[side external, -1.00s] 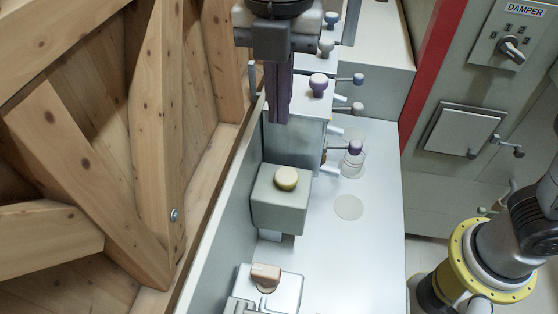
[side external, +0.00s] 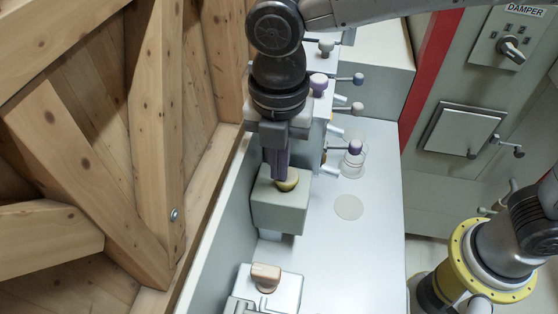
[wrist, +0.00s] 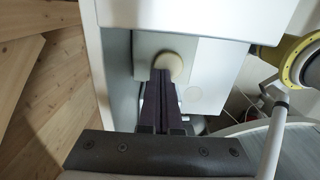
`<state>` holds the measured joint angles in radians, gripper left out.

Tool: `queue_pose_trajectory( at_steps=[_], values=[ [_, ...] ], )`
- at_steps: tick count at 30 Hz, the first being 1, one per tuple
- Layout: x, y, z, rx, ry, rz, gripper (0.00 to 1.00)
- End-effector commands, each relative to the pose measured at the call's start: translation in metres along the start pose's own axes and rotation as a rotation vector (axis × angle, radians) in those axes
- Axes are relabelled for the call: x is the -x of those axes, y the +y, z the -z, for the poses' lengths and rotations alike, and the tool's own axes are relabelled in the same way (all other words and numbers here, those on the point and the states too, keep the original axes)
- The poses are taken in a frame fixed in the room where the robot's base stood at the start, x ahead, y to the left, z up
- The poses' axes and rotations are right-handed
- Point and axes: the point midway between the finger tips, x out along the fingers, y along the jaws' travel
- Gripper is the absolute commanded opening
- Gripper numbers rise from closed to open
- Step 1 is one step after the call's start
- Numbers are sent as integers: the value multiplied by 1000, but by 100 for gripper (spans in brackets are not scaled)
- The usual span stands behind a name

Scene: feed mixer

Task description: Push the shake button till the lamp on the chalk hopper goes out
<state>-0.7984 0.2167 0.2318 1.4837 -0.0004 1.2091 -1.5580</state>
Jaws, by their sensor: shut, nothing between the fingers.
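A round cream button (side external: 291,185) sits on top of a grey-green box (side external: 280,212) on the bench; I see no label on it. My gripper (side external: 279,178) is shut and empty, pointing down, with its dark purple fingertips at the button and hiding its left part. In the wrist view the fingertips (wrist: 162,74) overlap the near edge of the button (wrist: 170,62). I cannot tell whether they touch it. Hoppers with coloured knobs (side external: 318,83) stand behind the box, partly hidden by my arm. I cannot make out which is the chalk hopper or its lamp.
A clear glass (side external: 352,160) stands under a side lever, beside a pale disc (side external: 348,207) on the bench. A unit with a tan knob (side external: 265,275) is in front. Wooden beams (side external: 150,190) line the left. A damper panel (side external: 508,40) is at right.

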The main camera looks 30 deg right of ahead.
Motion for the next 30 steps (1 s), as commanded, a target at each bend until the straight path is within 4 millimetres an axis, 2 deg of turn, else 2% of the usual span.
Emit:
queue_pose_trajectory(
  at_steps=[5,10,20,25,30],
  values=[
    [-2,0,0,0,0,2,0],
    [-20,0,0,0,0,3,0],
    [-22,-1,0,-1,0,6,0],
    [-8,0,0,-1,0,2,0],
    [27,1,0,0,0,-8,0]
  ],
)
